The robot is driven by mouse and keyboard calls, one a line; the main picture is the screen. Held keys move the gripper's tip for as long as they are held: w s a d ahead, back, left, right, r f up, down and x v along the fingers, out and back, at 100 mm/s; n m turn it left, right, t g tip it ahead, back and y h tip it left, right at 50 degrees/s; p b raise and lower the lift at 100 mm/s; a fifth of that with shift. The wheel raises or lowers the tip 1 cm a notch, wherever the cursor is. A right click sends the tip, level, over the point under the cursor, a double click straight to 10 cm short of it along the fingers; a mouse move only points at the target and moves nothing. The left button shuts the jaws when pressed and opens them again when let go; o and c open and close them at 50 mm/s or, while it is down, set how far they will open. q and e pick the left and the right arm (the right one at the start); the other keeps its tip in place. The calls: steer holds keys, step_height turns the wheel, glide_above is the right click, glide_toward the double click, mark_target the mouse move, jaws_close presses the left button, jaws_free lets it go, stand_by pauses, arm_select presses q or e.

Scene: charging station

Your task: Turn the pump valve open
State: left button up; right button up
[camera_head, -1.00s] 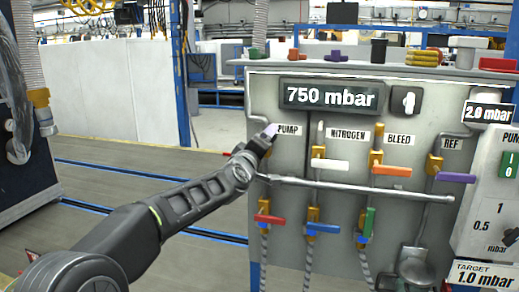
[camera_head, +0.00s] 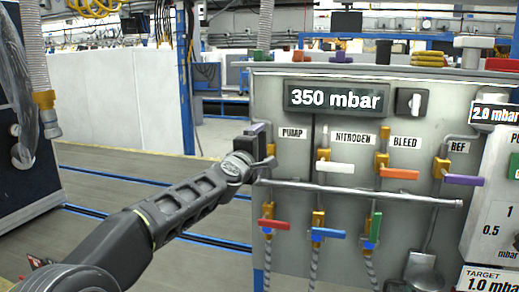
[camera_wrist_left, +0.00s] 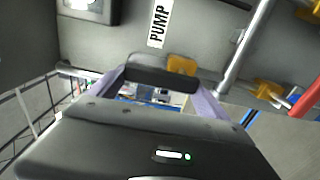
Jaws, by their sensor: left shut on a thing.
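The grey panel (camera_head: 320,245) fills the right of the head view. Its PUMP label (camera_head: 293,133) is at the upper left, under a display (camera_head: 336,97) reading 350 mbar. My left gripper (camera_head: 264,141) is at the pump valve, just left of that label, and hides most of the valve. In the left wrist view, the two pale purple fingers of my left gripper (camera_wrist_left: 160,82) are shut on a black handle (camera_wrist_left: 162,77) between them. The valve's yellow body (camera_wrist_left: 182,65) shows behind it. My right gripper is out of view.
A horizontal pipe (camera_head: 365,192) crosses the panel just below the left gripper. The nitrogen valve handle (camera_head: 337,167) is white, the bleed handle (camera_head: 400,173) orange, the ref handle (camera_head: 464,180) purple. Red (camera_head: 275,224), blue (camera_head: 328,233) and green (camera_head: 375,227) handles sit lower. Floor left is open.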

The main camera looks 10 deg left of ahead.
arm_select(q)
steer(key=shift+f, duration=0.1)
steer(key=o, duration=1.8)
steer(key=shift+o, duration=0.2)
steer(key=s+b, duration=0.2)
steer(key=s, duration=0.5)
steer(key=shift+s+a, duration=0.3)
steer(key=shift+s, duration=0.1)
